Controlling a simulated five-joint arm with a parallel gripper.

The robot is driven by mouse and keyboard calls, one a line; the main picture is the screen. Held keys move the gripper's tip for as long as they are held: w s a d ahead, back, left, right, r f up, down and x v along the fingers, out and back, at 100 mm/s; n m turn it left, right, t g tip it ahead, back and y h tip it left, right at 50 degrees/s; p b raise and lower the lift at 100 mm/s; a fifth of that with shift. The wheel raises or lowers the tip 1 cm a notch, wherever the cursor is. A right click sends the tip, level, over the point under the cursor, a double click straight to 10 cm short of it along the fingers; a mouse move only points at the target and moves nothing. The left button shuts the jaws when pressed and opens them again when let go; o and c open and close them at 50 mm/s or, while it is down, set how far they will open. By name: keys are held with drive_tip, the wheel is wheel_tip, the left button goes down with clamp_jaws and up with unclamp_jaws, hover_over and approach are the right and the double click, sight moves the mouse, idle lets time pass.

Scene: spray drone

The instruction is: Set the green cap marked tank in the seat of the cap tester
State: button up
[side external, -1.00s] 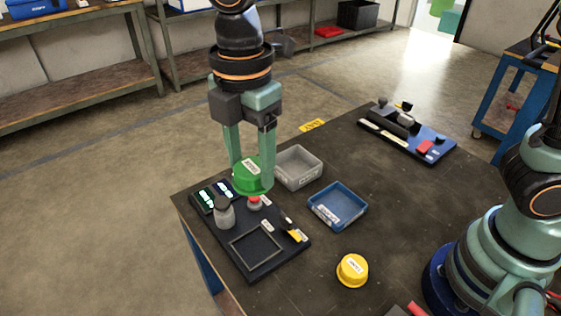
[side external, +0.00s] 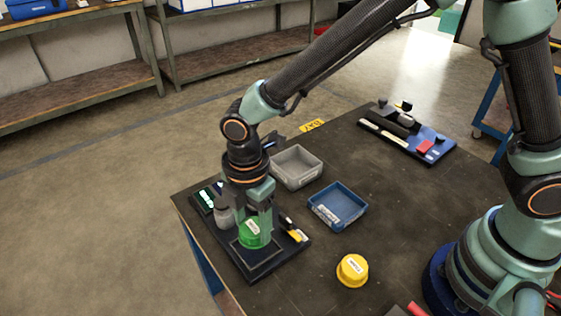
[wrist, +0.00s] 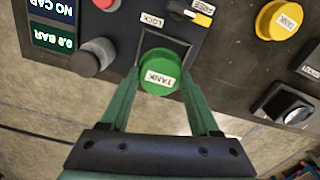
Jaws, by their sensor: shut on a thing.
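My gripper (side external: 256,222) is shut on the green cap (side external: 254,239) marked TANK, with a finger on each side. In the wrist view the cap (wrist: 159,75) is upright between my fingertips, label facing up. It is at the square seat (side external: 262,268) of the black cap tester (side external: 291,252), overlapping the seat's outline (wrist: 168,33). I cannot tell whether it touches the seat floor. The tester's display (wrist: 52,25) reads NO CAP and 0.0 BAR.
A grey knob (wrist: 95,57) and a red button (wrist: 104,4) stand close to the seat. A yellow cap (side external: 352,270) also marked TANK is on the table. A blue tray (side external: 339,207) and a grey bin (side external: 297,168) are behind. The table's middle is clear.

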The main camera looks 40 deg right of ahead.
sight(253, 227)
drive_tip(key=shift+f, duration=1.9)
drive_tip(key=shift+f, duration=0.1)
drive_tip(key=o, duration=1.4)
